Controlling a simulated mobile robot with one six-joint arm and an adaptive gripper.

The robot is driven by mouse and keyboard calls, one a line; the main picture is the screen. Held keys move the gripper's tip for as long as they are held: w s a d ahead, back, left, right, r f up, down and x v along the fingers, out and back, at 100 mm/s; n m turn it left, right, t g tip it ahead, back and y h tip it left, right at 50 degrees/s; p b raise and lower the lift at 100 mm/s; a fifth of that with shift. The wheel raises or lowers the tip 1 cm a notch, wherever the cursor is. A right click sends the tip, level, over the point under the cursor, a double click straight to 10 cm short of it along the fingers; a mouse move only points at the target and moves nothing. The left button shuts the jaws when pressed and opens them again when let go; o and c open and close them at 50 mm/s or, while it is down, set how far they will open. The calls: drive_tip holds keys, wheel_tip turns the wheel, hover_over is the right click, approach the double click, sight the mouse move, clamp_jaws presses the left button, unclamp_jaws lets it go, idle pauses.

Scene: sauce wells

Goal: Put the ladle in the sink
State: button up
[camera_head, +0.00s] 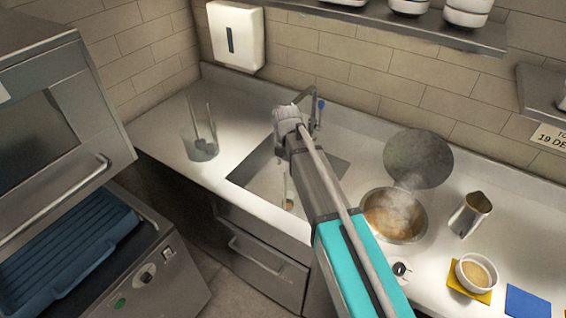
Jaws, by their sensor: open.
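The sink (248,176) is a rectangular basin set in the counter, left of the steaming pan, with a tap behind it. A ladle (289,203) is in the sink; its thin handle stands up and its brownish bowl is low in the basin. My gripper (280,151) is over the sink, above the ladle and apart from it as far as I can see. It is open. My arm crosses the sink's right part and hides some of the basin and the gripper's far side.
A clear container with utensils (201,147) stands left of the sink. A pan of steaming sauce (393,218), a dark round disc (418,157), a metal jug (470,214) and a bowl (476,273) on a yellow mat are right. A shelf (400,27) hangs above.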

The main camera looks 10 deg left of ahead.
drive_tip(key=shift+r, duration=0.1)
wheel_tip(320, 180, up, 13)
drive_tip(key=p, duration=1.3)
drive_tip(key=shift+d, duration=0.1)
idle(0.8)
drive_tip(key=shift+s, duration=0.1)
drive_tip(key=s+d+m, duration=0.4)
drive_tip(key=d+m, duration=0.6)
drive_tip(key=d, duration=0.1)
drive_tip(key=s+d+m, duration=0.5)
drive_tip(key=d+m, duration=0.6)
drive_tip(key=s+d+m, duration=0.5)
drive_tip(key=d+m, duration=0.6)
